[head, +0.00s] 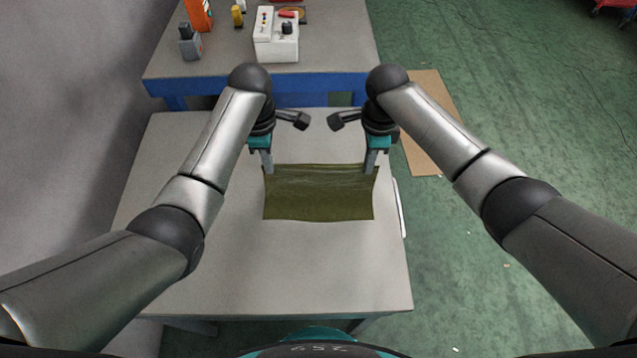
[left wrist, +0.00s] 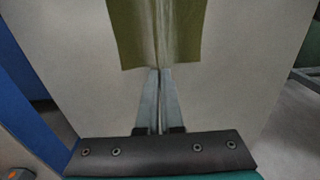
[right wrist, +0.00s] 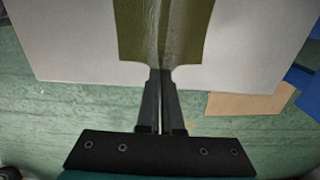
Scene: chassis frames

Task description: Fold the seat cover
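The seat cover (head: 318,195) is an olive-green cloth lying as a rectangle on the light grey table (head: 300,275). My left gripper (head: 268,171) is at its far left corner and my right gripper (head: 371,171) at its far right corner. In the left wrist view, the left fingers (left wrist: 160,72) are nearly together with the cloth's edge (left wrist: 130,40) pinched at their tips. In the right wrist view, the right fingers (right wrist: 160,72) are likewise closed on the gathered edge of the cloth (right wrist: 185,40). Whether the far edge is lifted is hard to tell.
A second table with a blue edge (head: 310,92) stands behind, holding a white box (head: 276,45), a grey bottle (head: 190,45) and an orange item (head: 198,14). Cardboard (head: 420,160) lies on the green floor at right. The table in front of the cloth is clear.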

